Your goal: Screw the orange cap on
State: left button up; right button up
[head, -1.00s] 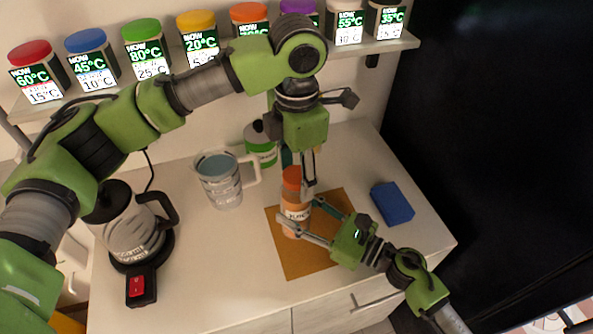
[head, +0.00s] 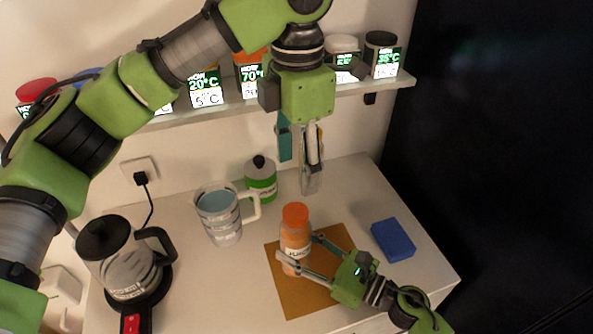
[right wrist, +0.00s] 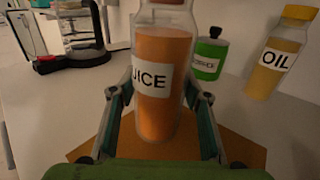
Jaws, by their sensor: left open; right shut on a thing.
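A bottle of orange juice (head: 294,238) labelled JUICE stands upright on the brown mat (head: 309,296). The orange cap (head: 295,213) sits on its mouth; how tightly it is seated I cannot tell. My right gripper (head: 300,254) is shut around the bottle's body from the right. In the right wrist view the bottle (right wrist: 160,85) is between my two fingers, and only the lower edge of the cap (right wrist: 165,2) shows at the top. My left gripper (head: 299,170) is open and empty, pointing down above the cap and apart from it.
A measuring jug (head: 218,215), a green jar (head: 260,180) and a kettle (head: 125,262) stand to the left. A blue block (head: 393,240) lies right of the mat. A shelf (head: 230,105) of dispensers hangs behind. An oil bottle (right wrist: 272,65) shows in the right wrist view.

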jog(key=o, duration=1.6)
